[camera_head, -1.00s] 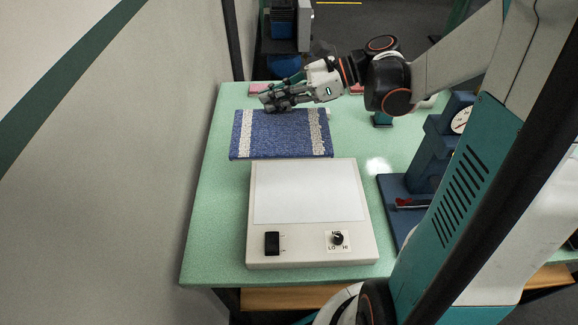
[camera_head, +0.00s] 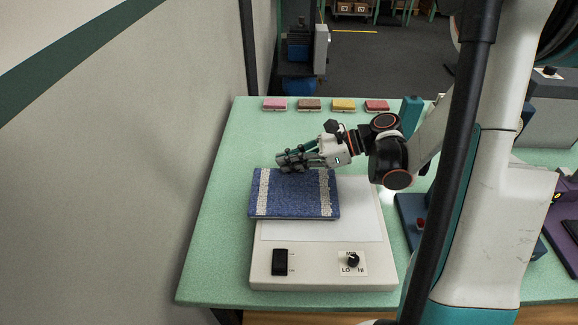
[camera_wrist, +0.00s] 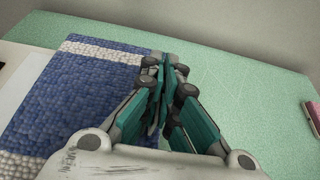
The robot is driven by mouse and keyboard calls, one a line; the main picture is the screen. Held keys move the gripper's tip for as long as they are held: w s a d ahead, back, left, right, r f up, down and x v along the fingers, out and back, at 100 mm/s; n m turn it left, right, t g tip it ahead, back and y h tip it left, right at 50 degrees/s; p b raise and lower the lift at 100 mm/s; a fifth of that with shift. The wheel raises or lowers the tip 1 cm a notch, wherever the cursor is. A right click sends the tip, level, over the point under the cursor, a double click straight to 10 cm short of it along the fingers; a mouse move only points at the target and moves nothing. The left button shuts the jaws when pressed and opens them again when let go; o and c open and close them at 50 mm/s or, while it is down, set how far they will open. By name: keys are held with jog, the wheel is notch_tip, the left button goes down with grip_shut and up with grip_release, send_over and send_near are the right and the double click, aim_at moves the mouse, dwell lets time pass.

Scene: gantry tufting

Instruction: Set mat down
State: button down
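The mat (camera_head: 295,195) is blue with a white band near each side. In the head view it lies flat over the back left part of the white light box, slightly past its left edge. I cannot tell whether it touches the box or hangs just above. My gripper (camera_head: 283,161) is at the mat's far edge, its fingers close together on that edge. In the wrist view the mat (camera_wrist: 85,95) fills the left, and the fingertips (camera_wrist: 165,68) meet at its border; the gripped part is hidden by the fingers.
The light box (camera_head: 320,268) has a black switch (camera_head: 280,262) and a dial (camera_head: 352,260) at its front; its pale panel is partly covered. Several coloured blocks (camera_head: 310,104) line the back of the green table (camera_head: 215,240). A blue device (camera_head: 412,215) stands right. A wall closes the left.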

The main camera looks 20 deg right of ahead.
jog(key=shift+f, duration=0.3)
jog(key=c, duration=2.3)
grip_release()
jog(key=shift+f, duration=0.15)
jog(key=o, duration=0.5)
jog(key=shift+r, duration=0.2)
jog(key=p+v, duration=0.2)
jog(key=v, duration=0.5)
jog(key=shift+s+d, duration=0.15)
jog(key=shift+d, duration=0.05)
